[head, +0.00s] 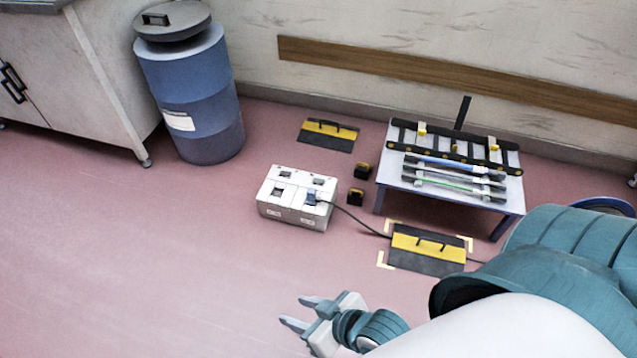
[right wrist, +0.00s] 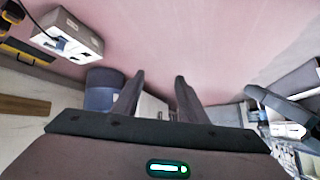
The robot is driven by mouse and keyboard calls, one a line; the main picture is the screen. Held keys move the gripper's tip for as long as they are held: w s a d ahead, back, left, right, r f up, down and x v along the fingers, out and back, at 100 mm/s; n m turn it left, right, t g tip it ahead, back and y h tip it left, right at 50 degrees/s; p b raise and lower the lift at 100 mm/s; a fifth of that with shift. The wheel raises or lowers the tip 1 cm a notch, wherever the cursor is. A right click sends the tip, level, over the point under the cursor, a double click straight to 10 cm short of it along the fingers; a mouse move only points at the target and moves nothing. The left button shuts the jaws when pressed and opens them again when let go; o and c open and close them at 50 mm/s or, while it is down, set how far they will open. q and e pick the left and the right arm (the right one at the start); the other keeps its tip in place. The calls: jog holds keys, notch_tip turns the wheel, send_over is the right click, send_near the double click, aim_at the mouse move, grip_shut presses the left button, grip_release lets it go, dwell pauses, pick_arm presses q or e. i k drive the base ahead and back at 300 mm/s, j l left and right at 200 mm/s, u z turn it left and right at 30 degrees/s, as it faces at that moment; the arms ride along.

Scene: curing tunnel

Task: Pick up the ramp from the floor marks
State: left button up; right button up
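The ramp (head: 428,248) is a black slab with a yellow band and a dark handle. It lies flat on the floor between pale corner marks (head: 384,260), left of my right arm. A dark cable (head: 360,221) reaches its left edge and shows again at its right. A similar ramp (head: 327,135) lies near the wall. My right gripper (head: 292,311) is open and empty, left of and nearer than the marked ramp, apart from it. Its spread fingers also show in the right wrist view (right wrist: 158,90). My left gripper is not in view.
A white socket box (head: 296,198) stands left of the ramp, with the cable plugged in. Two small black-and-yellow blocks (head: 356,197) are beside it. A low table (head: 398,185) with a rack and tubes stands behind the ramp. A blue bin (head: 196,97) is far left. Left floor is clear.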

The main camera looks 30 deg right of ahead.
aim_at(430, 246)
jog(key=z, duration=2.1)
